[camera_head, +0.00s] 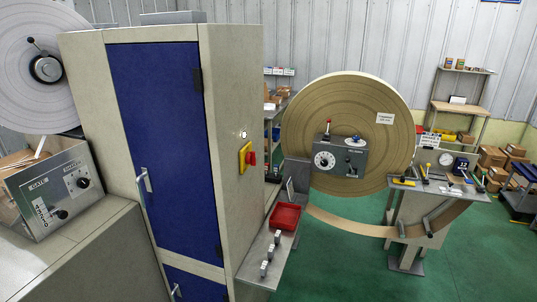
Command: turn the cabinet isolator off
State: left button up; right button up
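The cabinet isolator (251,158) is a red rotary handle on a yellow plate. It sits on the right side wall of the tall beige cabinet (232,100); the handle's exact angle is too small to tell. A small round white fitting (243,134) is on the same wall above it. The cabinet has a blue door (165,150) on its front, shut, with a metal handle (145,180). Neither of my grippers shows in the head view, and nothing touches the isolator.
A grey shelf holds a red tray (286,217) and several small fittings right of the cabinet. A large tan roll (300,115) with a control box (340,160) stands behind. A control panel (58,190) is at left. Green floor (350,265) is open at lower right.

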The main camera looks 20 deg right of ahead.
aim_at(251, 156)
jog(key=z, duration=0.5)
jog(key=i+u, duration=0.2)
jog(key=i, duration=0.25)
jog(key=i+l+u, duration=0.2)
jog(key=i, duration=0.3)
jog(key=i+l+u, duration=0.2)
jog(key=i, duration=0.25)
jog(key=i+l+u, duration=0.2)
jog(key=i, duration=0.25)
